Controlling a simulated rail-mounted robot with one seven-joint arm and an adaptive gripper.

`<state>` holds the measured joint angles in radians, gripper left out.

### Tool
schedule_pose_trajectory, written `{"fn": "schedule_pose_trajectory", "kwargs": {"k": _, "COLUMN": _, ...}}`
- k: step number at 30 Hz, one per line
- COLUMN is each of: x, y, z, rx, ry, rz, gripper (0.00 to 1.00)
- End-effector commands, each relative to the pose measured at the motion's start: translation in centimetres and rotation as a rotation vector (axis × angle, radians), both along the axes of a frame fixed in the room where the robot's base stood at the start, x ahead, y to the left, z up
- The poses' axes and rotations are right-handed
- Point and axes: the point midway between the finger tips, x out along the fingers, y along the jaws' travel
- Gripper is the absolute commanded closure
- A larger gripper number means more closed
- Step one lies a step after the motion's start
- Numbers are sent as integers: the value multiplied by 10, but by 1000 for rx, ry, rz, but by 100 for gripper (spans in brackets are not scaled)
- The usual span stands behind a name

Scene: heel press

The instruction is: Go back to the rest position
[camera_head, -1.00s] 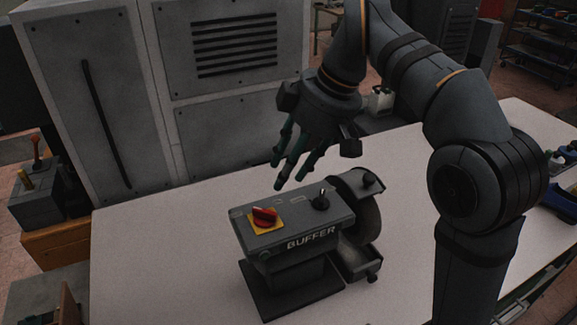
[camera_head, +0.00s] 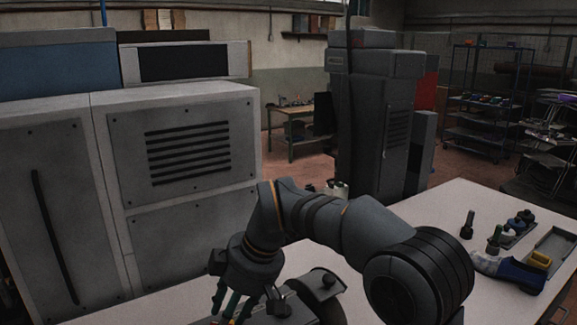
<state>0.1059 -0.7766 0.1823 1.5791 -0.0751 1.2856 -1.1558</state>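My gripper (camera_head: 234,306) is low in the view, left of centre, pointing down. Its dark green fingers stand apart with nothing visible between them, and their tips are near the bottom edge. The buffer machine (camera_head: 322,301) is on the table beside and below the gripper. Only its upper part with the round wheel housing shows, and the rest is cut off by the bottom edge. A bit of yellow and red from its switch shows just under the fingers. I cannot tell from this angle how far the fingertips are above it.
The pale table (camera_head: 480,215) extends to the right. On it are a blue shoe (camera_head: 512,271), several small bottles (camera_head: 495,238) and a grey tray (camera_head: 553,250). Grey cabinets (camera_head: 185,150) stand behind on the left. A tall dark machine (camera_head: 378,120) and shelves stand farther back.

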Motion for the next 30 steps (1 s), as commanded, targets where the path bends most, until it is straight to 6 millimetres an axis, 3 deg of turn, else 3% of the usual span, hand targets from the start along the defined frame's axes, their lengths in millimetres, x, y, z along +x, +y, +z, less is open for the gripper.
{"fn": "schedule_pose_trajectory", "kwargs": {"k": 3, "x": 1, "y": 3, "z": -10, "rx": -1, "ry": 0, "rz": 0, "gripper": 64}}
{"fn": "schedule_pose_trajectory", "kwargs": {"k": 19, "x": 1, "y": 3, "z": -7, "rx": 1, "ry": -2, "rz": -22, "gripper": 64}}
{"fn": "schedule_pose_trajectory", "kwargs": {"k": 25, "x": 0, "y": -5, "z": 14, "rx": 3, "ry": -5, "rz": 0, "gripper": 64}}
{"fn": "schedule_pose_trajectory", "kwargs": {"k": 30, "x": -2, "y": -18, "z": 46, "rx": 3, "ry": -7, "rz": -1, "gripper": 64}}
